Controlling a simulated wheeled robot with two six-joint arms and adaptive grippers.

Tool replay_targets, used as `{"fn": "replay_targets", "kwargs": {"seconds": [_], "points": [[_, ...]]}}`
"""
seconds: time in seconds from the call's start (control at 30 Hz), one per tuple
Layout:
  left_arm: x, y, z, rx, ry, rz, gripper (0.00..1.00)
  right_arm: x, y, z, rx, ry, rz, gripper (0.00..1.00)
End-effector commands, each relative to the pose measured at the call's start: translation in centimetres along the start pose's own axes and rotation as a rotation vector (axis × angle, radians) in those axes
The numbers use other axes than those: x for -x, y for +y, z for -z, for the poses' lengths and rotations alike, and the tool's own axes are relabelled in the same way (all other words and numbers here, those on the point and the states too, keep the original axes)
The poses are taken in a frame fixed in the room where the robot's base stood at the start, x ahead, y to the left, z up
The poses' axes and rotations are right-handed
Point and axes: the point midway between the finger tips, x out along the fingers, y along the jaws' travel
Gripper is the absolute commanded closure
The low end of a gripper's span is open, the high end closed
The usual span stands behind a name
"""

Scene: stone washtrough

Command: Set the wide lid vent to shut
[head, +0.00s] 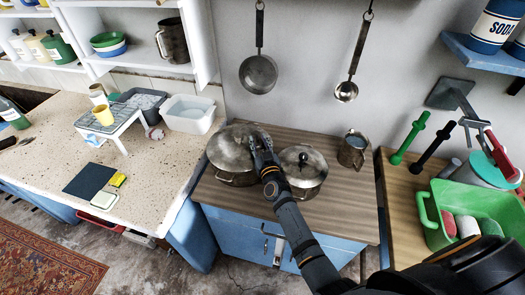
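A wide grey metal pot (226,176) stands on the wooden counter, its lid (229,142) on top. A narrower pot (305,185) with a dark-knobbed lid (301,156) stands to its right. My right arm comes in from the bottom right. My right gripper (256,140) is over the right part of the wide lid, pointing away from me. Its fingers are small and dark, so I cannot tell whether they touch the lid or how far apart they are. The wide lid's vent cannot be made out; the gripper covers that part of the lid. My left gripper is not in view.
A metal jug (352,150) stands right of the pots. A pan (259,74) and a ladle (346,91) hang on the wall behind. A white basin (188,114) is on the left counter, a green crate (453,233) at the right. The wooden counter's front is clear.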

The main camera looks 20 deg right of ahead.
Motion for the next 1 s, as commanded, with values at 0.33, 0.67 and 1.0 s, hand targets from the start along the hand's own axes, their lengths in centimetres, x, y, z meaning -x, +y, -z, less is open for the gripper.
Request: {"fn": "replay_targets", "kwargs": {"seconds": [0.33,0.67,1.0], "points": [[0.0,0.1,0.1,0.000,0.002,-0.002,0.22,8.2,0.0,-0.1,0.000,-0.003,-0.001,0.68],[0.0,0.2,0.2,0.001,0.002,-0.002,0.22,10.2,0.0,0.0,-0.002,-0.001,0.000,0.68],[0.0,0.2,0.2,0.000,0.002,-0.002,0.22,10.1,0.0,0.0,-0.001,-0.001,0.000,0.68]]}}
